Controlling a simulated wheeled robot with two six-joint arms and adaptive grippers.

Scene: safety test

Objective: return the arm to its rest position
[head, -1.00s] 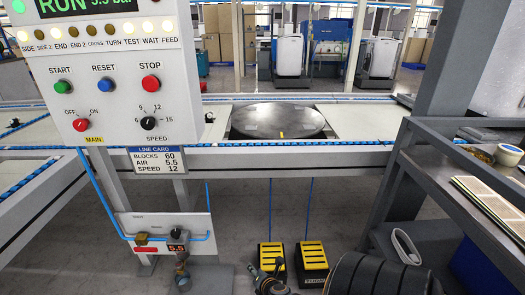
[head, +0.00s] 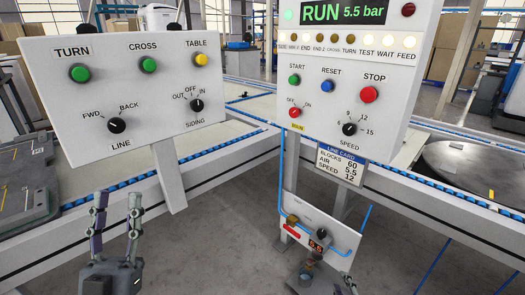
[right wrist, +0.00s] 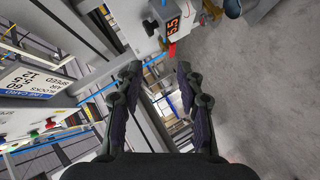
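My left gripper (head: 118,200) stands upright at the lower left of the head view, below the panel with the green buttons. Its two fingers are apart with nothing between them. My right gripper (right wrist: 158,74) is open and empty in the right wrist view, its dark fingers spread. In that view the pressure readout box (right wrist: 172,25) is beyond the fingertips, with grey floor to the right. In the head view only a small part of what seems to be my right gripper shows at the bottom edge, right of the air unit.
The main control panel (head: 347,80) reads RUN 5.5 bar; a line card (head: 338,164) hangs below it. A second panel (head: 125,85) stands left. Conveyor rails (head: 205,172) run behind. The air unit's readout (head: 316,245) sits low. A round turntable (head: 475,172) is at right.

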